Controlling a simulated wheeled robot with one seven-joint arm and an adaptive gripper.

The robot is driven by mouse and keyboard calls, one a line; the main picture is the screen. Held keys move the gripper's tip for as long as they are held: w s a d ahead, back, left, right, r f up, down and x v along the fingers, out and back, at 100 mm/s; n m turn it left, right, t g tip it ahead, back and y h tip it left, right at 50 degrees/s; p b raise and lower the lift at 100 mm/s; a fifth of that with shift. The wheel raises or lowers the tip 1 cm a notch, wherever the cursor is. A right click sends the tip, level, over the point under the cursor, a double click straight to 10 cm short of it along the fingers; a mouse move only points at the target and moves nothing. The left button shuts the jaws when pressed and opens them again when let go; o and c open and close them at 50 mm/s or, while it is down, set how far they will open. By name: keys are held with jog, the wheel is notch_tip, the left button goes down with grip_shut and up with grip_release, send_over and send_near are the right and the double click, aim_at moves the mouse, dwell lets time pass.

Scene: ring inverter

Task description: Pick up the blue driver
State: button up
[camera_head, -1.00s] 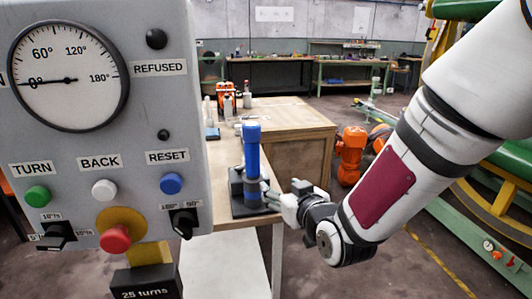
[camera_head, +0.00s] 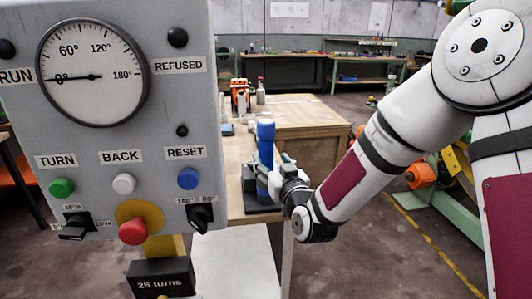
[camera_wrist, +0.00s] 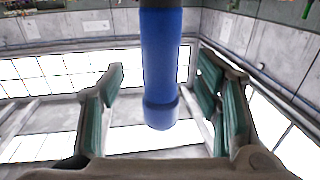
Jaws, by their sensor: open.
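The blue driver (camera_head: 265,150) stands upright in a dark holder (camera_head: 262,197) on the wooden bench, just right of the grey control panel. My gripper (camera_head: 277,174) is at the driver's side, low along its body. In the wrist view the blue driver (camera_wrist: 161,65) comes in from the top, between the two fingers. My gripper (camera_wrist: 162,105) is open there, with its green-lined fingers apart on both sides of the driver and a visible gap to each. The holder's inside is hidden.
The grey control panel (camera_head: 120,215) with a dial, buttons and knobs stands close at left. A wooden cabinet (camera_head: 310,150) is behind the driver. An orange object (camera_head: 240,92) and small items stand farther back on the bench.

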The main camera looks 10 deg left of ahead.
aim_at(268, 157)
jog(key=shift+x, duration=2.6)
grip_shut()
